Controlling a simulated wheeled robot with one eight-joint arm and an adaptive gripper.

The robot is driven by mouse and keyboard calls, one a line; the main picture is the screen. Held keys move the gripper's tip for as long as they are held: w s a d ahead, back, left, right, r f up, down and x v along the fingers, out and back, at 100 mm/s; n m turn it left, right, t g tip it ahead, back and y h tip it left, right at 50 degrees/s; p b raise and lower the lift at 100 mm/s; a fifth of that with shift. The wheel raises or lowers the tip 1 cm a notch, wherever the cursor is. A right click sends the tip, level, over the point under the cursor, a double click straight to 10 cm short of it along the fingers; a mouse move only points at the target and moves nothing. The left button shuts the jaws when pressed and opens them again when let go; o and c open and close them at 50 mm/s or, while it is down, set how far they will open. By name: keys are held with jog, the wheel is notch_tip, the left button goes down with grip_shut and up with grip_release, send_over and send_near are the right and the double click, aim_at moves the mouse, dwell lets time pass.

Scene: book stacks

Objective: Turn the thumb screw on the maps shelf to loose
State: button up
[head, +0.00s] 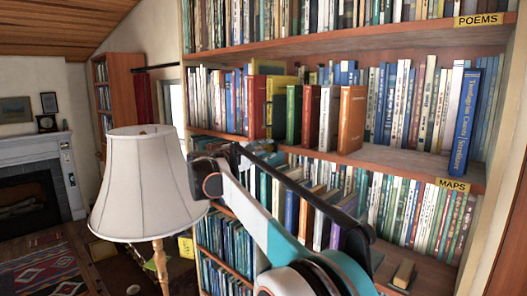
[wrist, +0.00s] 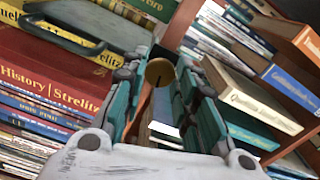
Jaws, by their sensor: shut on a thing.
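The thumb screw (wrist: 160,72) is a small round brass knob with a dark line on its face, seen in the middle of the wrist view. My gripper (wrist: 159,84) has its teal fingers on both sides of the knob and is shut on it. The maps shelf (head: 405,165) is a brown board with a yellow MAPS label (head: 452,185) on its front edge at the right of the head view. In the head view my arm reaches to the shelf's left part; I cannot make out the screw or fingertips there.
Several upright books stand on the maps shelf, including an orange one (head: 351,120) and a leaning blue one (head: 466,125). A red book (wrist: 50,75) lies close left of my fingers in the wrist view. A white lamp (head: 148,185) stands left of my arm.

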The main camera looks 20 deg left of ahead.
dwell(0.3)
jog(key=o, duration=0.8)
jog(key=shift+c, duration=0.2)
jog(key=v, duration=1.2)
jog(key=shift+a+f, duration=0.15)
